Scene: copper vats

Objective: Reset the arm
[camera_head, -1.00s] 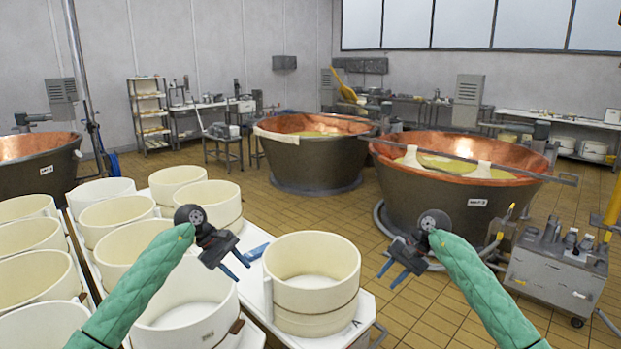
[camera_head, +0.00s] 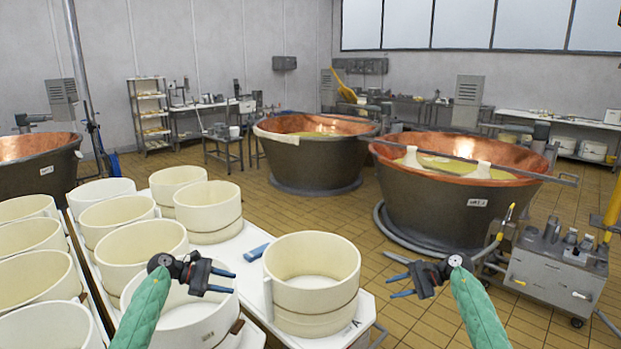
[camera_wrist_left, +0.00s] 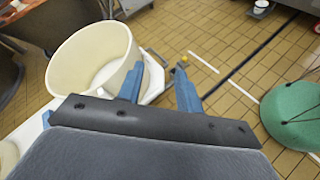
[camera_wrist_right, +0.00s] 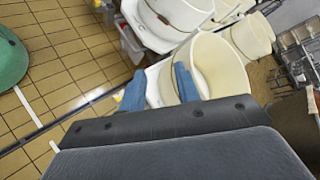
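My left gripper (camera_head: 228,280) is open and empty, above the large cream tubs at the front left. Its two blue fingers (camera_wrist_left: 160,85) stand apart in the left wrist view, with a cream tub (camera_wrist_left: 92,62) beyond them. My right gripper (camera_head: 395,276) is open and empty over the floor, right of the single cream tub (camera_head: 311,283) on the table corner. Its blue fingers (camera_wrist_right: 160,88) stand apart in the right wrist view, with a tub (camera_wrist_right: 218,68) beyond. Both forearms wear green sleeves.
White tables (camera_head: 365,312) carry several cream tubs (camera_head: 208,210). A blue object (camera_head: 256,253) lies on the table. Two copper-lined vats (camera_head: 450,205) (camera_head: 312,165) stand behind, and another (camera_head: 38,170) at left. A metal cart (camera_head: 557,270) stands at right. Tiled floor (camera_head: 270,210) is open between.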

